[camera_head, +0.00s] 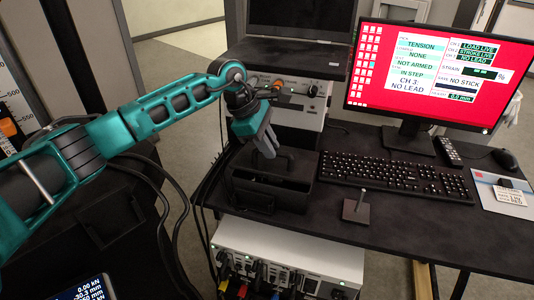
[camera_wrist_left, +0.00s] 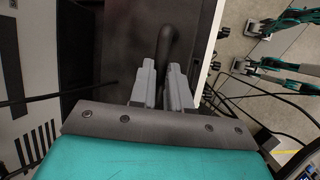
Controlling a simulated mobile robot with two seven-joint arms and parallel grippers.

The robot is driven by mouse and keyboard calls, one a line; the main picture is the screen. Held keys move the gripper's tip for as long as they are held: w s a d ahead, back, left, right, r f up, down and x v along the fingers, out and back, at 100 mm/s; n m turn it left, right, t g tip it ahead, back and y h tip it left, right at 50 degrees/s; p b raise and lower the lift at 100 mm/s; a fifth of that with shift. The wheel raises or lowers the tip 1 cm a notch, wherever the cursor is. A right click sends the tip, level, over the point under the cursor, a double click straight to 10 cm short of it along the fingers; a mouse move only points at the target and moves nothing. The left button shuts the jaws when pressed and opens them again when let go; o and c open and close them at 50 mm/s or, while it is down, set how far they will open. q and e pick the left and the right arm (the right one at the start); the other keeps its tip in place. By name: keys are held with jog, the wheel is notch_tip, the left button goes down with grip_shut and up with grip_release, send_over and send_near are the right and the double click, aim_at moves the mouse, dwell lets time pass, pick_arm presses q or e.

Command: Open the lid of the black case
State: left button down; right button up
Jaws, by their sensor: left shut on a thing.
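The black case (camera_head: 298,196) stands on the dark desk, left of the keyboard. It looks like a low box with a recess in its top. My left gripper (camera_head: 270,146) reaches down from above at its back part. In the left wrist view the two grey fingers (camera_wrist_left: 161,88) are close together, with a dark curved bar (camera_wrist_left: 169,45) between them. The bar looks like part of the case's lid; how far the lid is raised is hard to tell, as the gripper covers it. My right gripper does not show.
A keyboard (camera_head: 395,178) lies right of the case, with a small stand (camera_head: 357,208) in front. The red-screened monitor (camera_head: 425,70) stands behind. An instrument box (camera_head: 300,112) is close behind the case. Cables hang at the desk's left edge; a white unit (camera_head: 290,262) sits below.

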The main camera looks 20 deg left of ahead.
pick_arm(q)
jog(key=shift+w+r+b, duration=0.4)
jog(key=shift+w+r, duration=0.75)
jog(key=shift+w+a+r+b, duration=0.15)
jog(key=shift+w+r, duration=0.2)
jog(key=shift+w, duration=0.35)
jog(key=shift+w+a+r+b, duration=0.15)
jog(key=shift+w+r, duration=0.15)
jog(key=shift+w, duration=0.35)
jog(key=shift+d, duration=0.1)
jog(key=c, duration=1.4)
grip_release()
jog(key=shift+w+f, duration=0.1)
jog(key=shift+f, duration=0.05)
jog(key=shift+o, duration=0.6)
jog(key=shift+w, duration=0.15)
jog(key=shift+o, duration=0.8)
jog(key=shift+r, duration=0.2)
notch_tip(320, 180, up, 12)
send_over(271, 161)
jog(key=a, duration=0.5)
jog(key=shift+w+f, duration=0.1)
jog(key=shift+w, duration=0.15)
